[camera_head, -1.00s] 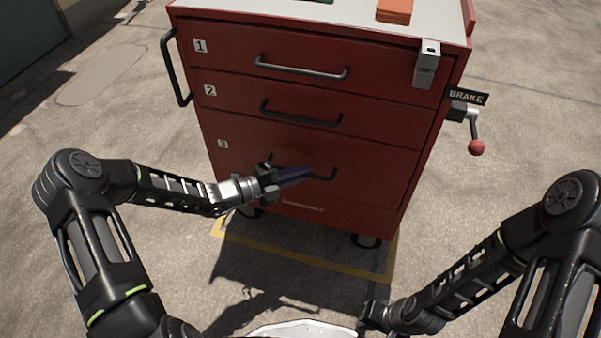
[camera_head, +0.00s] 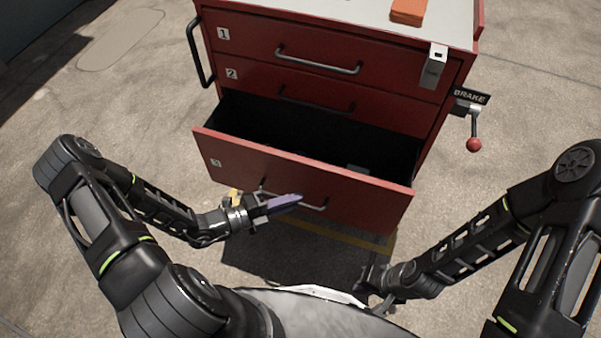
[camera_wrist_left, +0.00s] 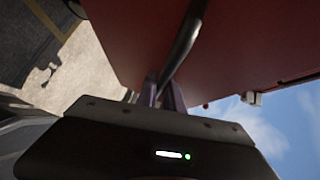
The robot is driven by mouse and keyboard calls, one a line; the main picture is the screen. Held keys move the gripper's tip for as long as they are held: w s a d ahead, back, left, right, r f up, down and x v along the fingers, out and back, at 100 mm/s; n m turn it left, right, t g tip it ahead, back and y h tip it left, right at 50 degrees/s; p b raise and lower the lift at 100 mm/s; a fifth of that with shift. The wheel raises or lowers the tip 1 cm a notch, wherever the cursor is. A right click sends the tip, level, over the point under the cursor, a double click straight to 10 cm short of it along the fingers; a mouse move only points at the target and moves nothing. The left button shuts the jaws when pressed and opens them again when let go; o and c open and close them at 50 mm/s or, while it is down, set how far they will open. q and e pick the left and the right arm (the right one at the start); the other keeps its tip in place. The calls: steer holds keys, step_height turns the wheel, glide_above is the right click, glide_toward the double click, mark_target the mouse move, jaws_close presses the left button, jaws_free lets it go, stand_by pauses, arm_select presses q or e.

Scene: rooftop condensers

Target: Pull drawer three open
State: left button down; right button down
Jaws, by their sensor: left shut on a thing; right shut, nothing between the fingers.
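The red tool cart has three numbered drawers. Drawer three (camera_head: 230,158), the lowest, stands well out from the cart, and its dark inside shows. A small light item lies inside at the right. My left gripper (camera_head: 283,203) is shut on the dark bar handle (camera_head: 315,207) of drawer three, toward its left part. In the left wrist view the handle (camera_wrist_left: 183,45) runs between the purple fingers (camera_wrist_left: 163,92). My right gripper (camera_head: 366,292) is low at the front right, away from the cart, shut and empty.
Drawer one (camera_head: 250,42) and drawer two (camera_head: 255,80) are closed. A silver latch (camera_head: 433,66) hangs at the upper right. A brake lever with a red knob (camera_head: 474,144) sticks out at the right. An orange block (camera_head: 408,11) lies on top.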

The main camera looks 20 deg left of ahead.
arm_select(q)
steer(key=shift+s+a+p, duration=0.1)
steer(key=shift+s+p, duration=0.3)
steer(key=shift+s, duration=1.75)
steer(key=c, duration=1.5)
jaws_free()
steer(key=v, duration=0.7)
steer(key=shift+s+a+p, duration=0.2)
steer(key=shift+a+p, duration=0.15)
steer(key=shift+p, duration=0.05)
